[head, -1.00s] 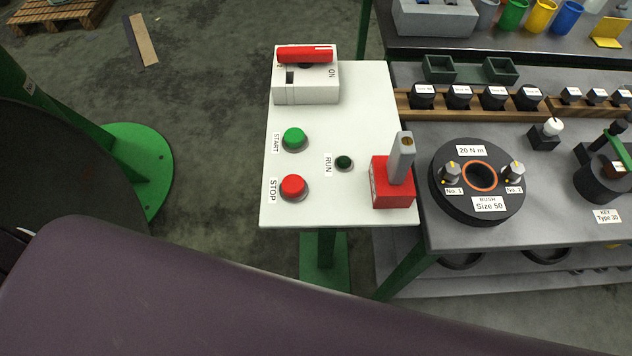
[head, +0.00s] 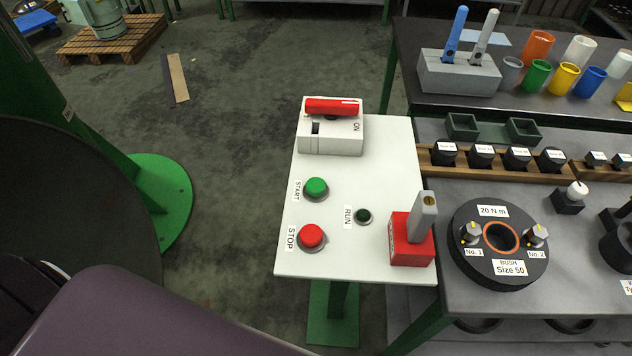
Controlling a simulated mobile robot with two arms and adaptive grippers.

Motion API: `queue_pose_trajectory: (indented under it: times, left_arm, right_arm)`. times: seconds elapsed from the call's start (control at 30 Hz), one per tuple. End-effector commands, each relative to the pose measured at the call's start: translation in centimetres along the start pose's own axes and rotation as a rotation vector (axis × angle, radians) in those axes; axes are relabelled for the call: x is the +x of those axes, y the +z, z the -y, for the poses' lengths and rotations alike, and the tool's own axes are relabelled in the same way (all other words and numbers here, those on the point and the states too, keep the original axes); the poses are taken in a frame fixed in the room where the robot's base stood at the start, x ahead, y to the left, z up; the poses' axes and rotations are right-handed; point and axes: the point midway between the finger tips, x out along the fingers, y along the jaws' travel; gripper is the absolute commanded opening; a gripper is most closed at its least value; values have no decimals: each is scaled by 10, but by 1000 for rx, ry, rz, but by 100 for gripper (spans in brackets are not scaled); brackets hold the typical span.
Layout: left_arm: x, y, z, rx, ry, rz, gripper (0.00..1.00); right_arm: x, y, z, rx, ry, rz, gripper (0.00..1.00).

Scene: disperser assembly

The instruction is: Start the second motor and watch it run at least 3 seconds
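The white control panel (head: 380,161) stands on a green post in the middle of the head view. It carries a green START button (head: 316,187), a red STOP button (head: 311,236) and a small dark green RUN lamp (head: 363,216) that looks unlit. A white switch box (head: 331,140) with a red handle (head: 332,106) sits at its far end, with ON printed at its right. A red block (head: 411,240) with a grey upright piece (head: 423,215) sits at the right corner. A motor-like green-grey machine (head: 104,18) stands on a pallet far back. Neither gripper shows.
A workbench (head: 465,300) at right holds a black Size 50 bush fixture (head: 499,242), labelled black parts in a wooden rack (head: 430,160), green trays (head: 462,127) and coloured cups (head: 536,75). A green column base (head: 165,200) stands at left. Floor between is mostly clear.

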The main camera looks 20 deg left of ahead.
Motion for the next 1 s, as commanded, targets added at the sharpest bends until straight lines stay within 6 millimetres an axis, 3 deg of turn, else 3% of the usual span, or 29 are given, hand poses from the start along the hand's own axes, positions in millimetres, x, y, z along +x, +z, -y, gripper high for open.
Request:
queue_pose_trajectory:
  times: [0.17,1.0]
  left_arm:
    - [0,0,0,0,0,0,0]
    - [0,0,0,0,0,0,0]
  right_arm:
    - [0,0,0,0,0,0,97]
    - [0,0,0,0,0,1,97]
